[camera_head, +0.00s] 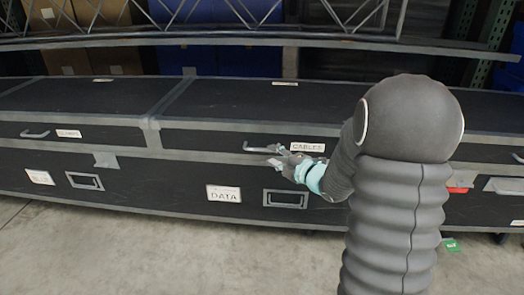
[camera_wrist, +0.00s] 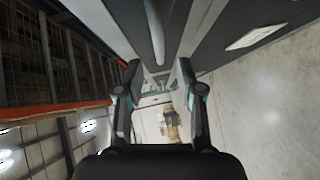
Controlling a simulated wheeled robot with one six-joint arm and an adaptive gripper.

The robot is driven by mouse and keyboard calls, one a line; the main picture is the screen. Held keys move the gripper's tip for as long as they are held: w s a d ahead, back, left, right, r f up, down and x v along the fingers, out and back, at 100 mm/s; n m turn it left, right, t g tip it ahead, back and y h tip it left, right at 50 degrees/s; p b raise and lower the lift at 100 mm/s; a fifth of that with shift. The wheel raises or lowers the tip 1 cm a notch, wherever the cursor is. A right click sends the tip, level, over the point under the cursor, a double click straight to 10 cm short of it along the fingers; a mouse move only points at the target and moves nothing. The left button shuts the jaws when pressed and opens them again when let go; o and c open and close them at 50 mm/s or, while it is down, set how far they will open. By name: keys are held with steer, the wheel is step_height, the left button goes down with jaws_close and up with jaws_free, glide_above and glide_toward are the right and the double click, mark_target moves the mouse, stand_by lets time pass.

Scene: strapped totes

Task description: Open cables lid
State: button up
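The cables lid (camera_head: 215,138) is the black, grey-edged upper part of the middle tote, and it sits closed. Its white CABLES label (camera_head: 307,147) is on the front face. A grey bar handle (camera_head: 262,149) is left of the label, partly hidden by my gripper. My gripper (camera_head: 275,155) is at the right part of this handle, its fingers apart. In the wrist view my gripper (camera_wrist: 157,70) is open with nothing between the tips; a grey bar, likely the handle (camera_wrist: 154,32), runs in line with the gap. I cannot tell if they touch.
Below the lid are the DATA label (camera_head: 223,194) and a recessed handle (camera_head: 285,199). A neighbouring tote with its own bar handle (camera_head: 35,134) stands left. A shelf beam (camera_head: 230,40) runs above the totes.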

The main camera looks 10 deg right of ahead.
mark_target(262, 150)
steer(key=shift+x, duration=3.1)
jaws_close()
